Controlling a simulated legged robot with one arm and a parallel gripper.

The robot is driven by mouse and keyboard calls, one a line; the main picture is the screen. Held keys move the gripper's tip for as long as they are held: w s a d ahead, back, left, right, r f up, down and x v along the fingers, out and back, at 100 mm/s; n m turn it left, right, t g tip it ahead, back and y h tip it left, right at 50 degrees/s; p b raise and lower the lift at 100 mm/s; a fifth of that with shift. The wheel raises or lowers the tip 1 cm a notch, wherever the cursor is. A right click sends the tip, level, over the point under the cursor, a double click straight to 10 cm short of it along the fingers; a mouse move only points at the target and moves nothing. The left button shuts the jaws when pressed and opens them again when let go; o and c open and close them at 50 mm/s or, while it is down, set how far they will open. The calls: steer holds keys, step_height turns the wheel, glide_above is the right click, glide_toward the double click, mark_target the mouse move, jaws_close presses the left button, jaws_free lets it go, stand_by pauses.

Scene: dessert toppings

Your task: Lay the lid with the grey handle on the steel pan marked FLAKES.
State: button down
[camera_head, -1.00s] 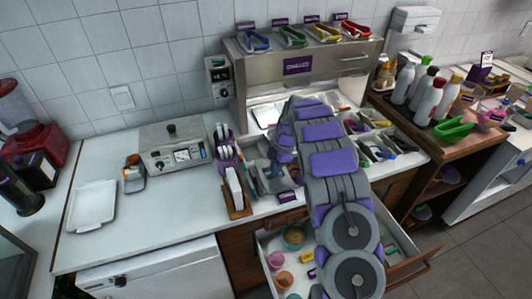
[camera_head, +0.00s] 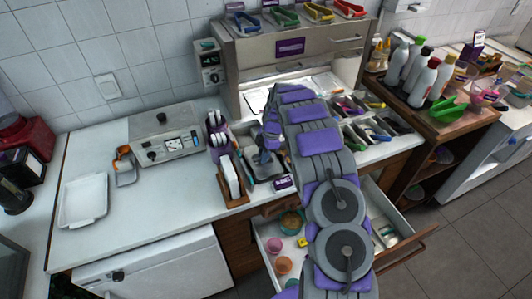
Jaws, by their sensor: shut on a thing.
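My gripper (camera_head: 264,150) points down over the steel pans set in the counter, left of my arm. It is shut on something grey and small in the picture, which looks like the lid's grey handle. The lid's plate is hard to tell from the steel below it. A steel pan (camera_head: 278,174) shows under and in front of the gripper. A small dark purple card with white marks (camera_head: 283,184) stands at the front edge of the pans; its word is too small to read. My arm hides the pans behind it, and I cannot tell whether the lid touches a pan.
A wooden holder with white cards (camera_head: 231,182) and a purple holder (camera_head: 218,140) stand close left of the gripper. The chilled cabinet (camera_head: 240,62) rises behind. An open drawer (camera_head: 272,232) with cups juts out below. Compartments with coloured utensils (camera_head: 368,130) lie right.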

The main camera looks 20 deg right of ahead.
steer(key=shift+a+r, duration=0.1)
steer(key=shift+a, duration=0.5)
steer(key=shift+d, duration=1.1)
steer(key=shift+a, duration=0.65)
steer(key=shift+d+f, duration=0.2)
steer(key=shift+d, duration=0.45)
steer(key=shift+a+f, duration=0.3)
steer(key=shift+a, duration=0.25)
steer(key=shift+d, duration=0.15)
steer(key=shift+d, duration=0.25)
steer(key=shift+a, duration=0.65)
steer(key=shift+d, duration=0.2)
